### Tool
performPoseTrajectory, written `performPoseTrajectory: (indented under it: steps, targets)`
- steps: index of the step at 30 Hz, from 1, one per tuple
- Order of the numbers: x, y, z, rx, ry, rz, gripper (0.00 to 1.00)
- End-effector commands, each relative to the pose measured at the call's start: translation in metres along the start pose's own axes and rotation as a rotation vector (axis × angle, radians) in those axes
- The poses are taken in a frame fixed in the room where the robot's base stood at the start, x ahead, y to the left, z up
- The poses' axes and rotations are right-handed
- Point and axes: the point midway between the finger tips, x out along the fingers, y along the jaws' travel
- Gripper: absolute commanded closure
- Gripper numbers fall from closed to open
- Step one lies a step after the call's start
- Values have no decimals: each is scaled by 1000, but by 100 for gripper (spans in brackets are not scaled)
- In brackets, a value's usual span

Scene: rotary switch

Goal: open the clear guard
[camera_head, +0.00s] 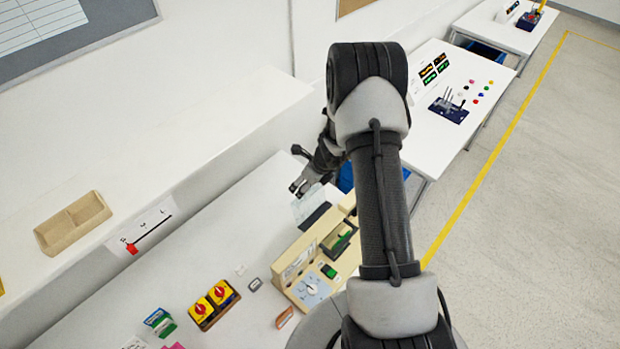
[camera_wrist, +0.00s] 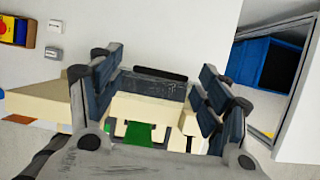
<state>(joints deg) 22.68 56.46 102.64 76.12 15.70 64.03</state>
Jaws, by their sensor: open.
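A beige console (camera_head: 300,268) stands on the white table, with a round white rotary dial (camera_head: 311,289) and a small green switch (camera_head: 328,271). A dark-framed recess with a green part (camera_head: 341,241) is at its right. In the wrist view a grey see-through panel, seemingly the clear guard (camera_wrist: 160,90), lies between and beyond my fingers, with a dark bar along its far edge. A green part (camera_wrist: 139,133) shows below it. My gripper (camera_wrist: 160,65) is open, one finger on each side of the panel in view. I cannot tell if they touch. My gripper (camera_head: 300,187) is also beyond the console.
A pale translucent piece (camera_head: 307,205) and a dark flat pad (camera_head: 314,217) lie near my gripper. Red-and-yellow switches (camera_head: 212,304) are left of the console. A wooden tray (camera_head: 73,222) sits on the raised ledge. A blue bin (camera_wrist: 270,64) is at right. Table left of my gripper is clear.

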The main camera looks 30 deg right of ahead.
Motion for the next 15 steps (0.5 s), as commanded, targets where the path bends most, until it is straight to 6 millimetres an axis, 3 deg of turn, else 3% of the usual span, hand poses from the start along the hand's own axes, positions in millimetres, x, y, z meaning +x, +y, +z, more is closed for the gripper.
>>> performPoseTrajectory:
  steps: [15]
  targets:
    - [-98, 0, 1, 0, -3, -1, 30]
